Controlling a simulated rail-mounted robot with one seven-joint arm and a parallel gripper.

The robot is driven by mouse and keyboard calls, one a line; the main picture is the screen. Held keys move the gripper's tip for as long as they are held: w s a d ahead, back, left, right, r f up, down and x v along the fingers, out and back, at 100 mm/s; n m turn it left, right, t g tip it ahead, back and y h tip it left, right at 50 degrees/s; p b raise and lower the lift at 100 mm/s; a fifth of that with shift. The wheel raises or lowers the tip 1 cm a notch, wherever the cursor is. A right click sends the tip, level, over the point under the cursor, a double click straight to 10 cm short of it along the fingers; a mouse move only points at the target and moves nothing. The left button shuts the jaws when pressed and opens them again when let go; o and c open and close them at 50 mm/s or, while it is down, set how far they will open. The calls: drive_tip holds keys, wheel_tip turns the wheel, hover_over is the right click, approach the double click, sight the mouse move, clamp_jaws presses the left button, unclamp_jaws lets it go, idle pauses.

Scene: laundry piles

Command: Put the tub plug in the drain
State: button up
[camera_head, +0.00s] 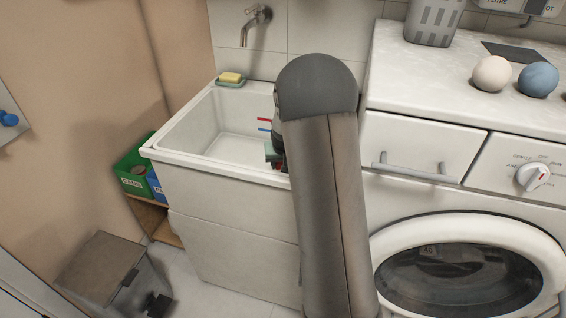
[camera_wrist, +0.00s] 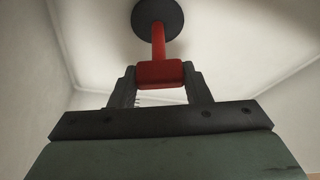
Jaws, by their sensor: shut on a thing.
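The tub plug shows in the wrist view as a red handle and stem (camera_wrist: 158,45) ending in a black round disc (camera_wrist: 158,14). My gripper (camera_wrist: 160,76) is shut on the red handle block, with a dark finger on each side. The disc points away from the gripper, toward the pale tub surfaces. In the head view the white tub (camera_head: 172,156) stands left of centre, and my gripper (camera_head: 274,152) is inside its right part, largely hidden by my arm. The plug cannot be made out there. The drain is not visible in either view.
A tap (camera_head: 257,18) is on the wall behind the tub. A dish with yellow soap (camera_head: 231,77) sits on the back rim. The washing machine (camera_head: 420,150) stands close on the right. Green (camera_head: 133,172) and blue bins are at the left. The tub's left interior is clear.

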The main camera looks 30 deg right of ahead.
drive_tip(key=shift+f, duration=0.35)
drive_tip(key=o, duration=1.4)
drive_tip(key=shift+r, duration=0.1)
drive_tip(key=shift+r, duration=0.35)
wheel_tip(320, 180, up, 3)
drive_tip(key=shift+f, duration=0.1)
drive_tip(key=s+a+r, duration=0.1)
drive_tip(key=s+r, duration=0.2)
drive_tip(key=s, duration=0.1)
drive_tip(key=s+a+r, duration=0.1)
drive_tip(key=s+r, duration=0.2)
drive_tip(key=s, duration=0.2)
drive_tip(key=s+a+r, duration=0.1)
drive_tip(key=s+r, duration=0.2)
drive_tip(key=s, duration=0.1)
drive_tip(key=shift+s+a+r, duration=0.2)
drive_tip(key=shift+a+r, duration=0.1)
drive_tip(key=shift+a, duration=0.1)
